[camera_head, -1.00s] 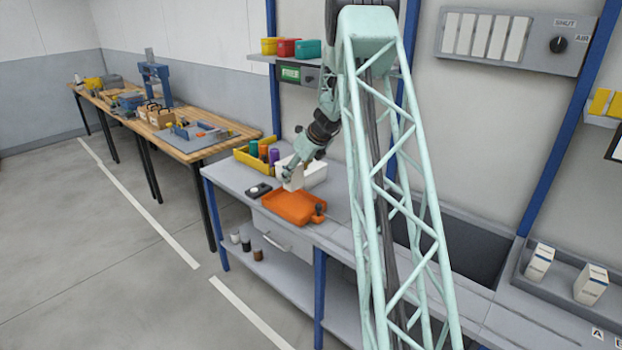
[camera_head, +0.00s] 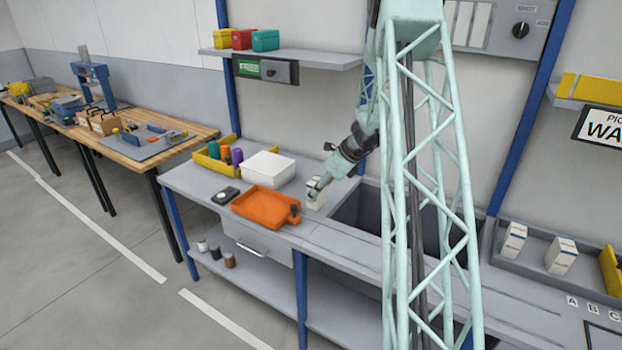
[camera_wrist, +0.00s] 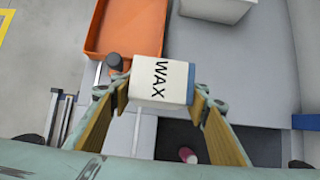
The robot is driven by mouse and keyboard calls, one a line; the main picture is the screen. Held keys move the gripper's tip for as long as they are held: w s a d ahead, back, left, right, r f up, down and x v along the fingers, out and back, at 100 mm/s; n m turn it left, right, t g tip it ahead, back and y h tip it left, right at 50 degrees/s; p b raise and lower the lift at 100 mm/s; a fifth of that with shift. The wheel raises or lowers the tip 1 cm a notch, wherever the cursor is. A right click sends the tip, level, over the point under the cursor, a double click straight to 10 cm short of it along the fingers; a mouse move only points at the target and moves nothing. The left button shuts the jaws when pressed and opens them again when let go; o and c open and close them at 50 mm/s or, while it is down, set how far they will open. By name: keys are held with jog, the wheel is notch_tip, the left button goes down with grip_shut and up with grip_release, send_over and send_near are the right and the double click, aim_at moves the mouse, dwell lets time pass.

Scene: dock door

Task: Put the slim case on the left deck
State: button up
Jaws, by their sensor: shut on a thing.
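My gripper (camera_head: 318,190) is shut on a white carton (camera_head: 314,197) with a blue side. The wrist view shows the carton (camera_wrist: 160,80) between both fingers, with the word WAX on its face. It is held over the grey bench top (camera_head: 350,240), to the right of the orange tray (camera_head: 262,206); I cannot tell whether its base touches the bench. I cannot tell for certain that this carton is the slim case. No surface in view is marked as the left deck.
A white bin (camera_head: 268,166) stands behind the tray, with a yellow bin (camera_head: 205,161) of bottles at left. A dark recess (camera_head: 362,212) lies right of the carton. Two white cartons (camera_head: 561,256) (camera_head: 513,240) stand in a grey tray at right.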

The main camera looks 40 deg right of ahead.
jog(key=shift+s+d+f, duration=0.1)
jog(key=shift+s+d, duration=0.05)
jog(key=shift+s, duration=0.1)
jog(key=w+d+f, duration=0.1)
jog(key=w+d, duration=0.7)
jog(key=w, duration=0.6)
jog(key=shift+f, duration=0.2)
jog(key=shift+f, duration=0.1)
dwell(0.3)
jog(key=shift+f+b, duration=0.3)
jog(key=shift+f, duration=1.4)
jog(key=shift+f, duration=0.1)
jog(key=o, duration=0.7)
jog(key=shift+s, duration=0.1)
jog(key=shift+c, duration=0.2)
jog(key=o, duration=0.4)
jog(key=shift+c, duration=0.2)
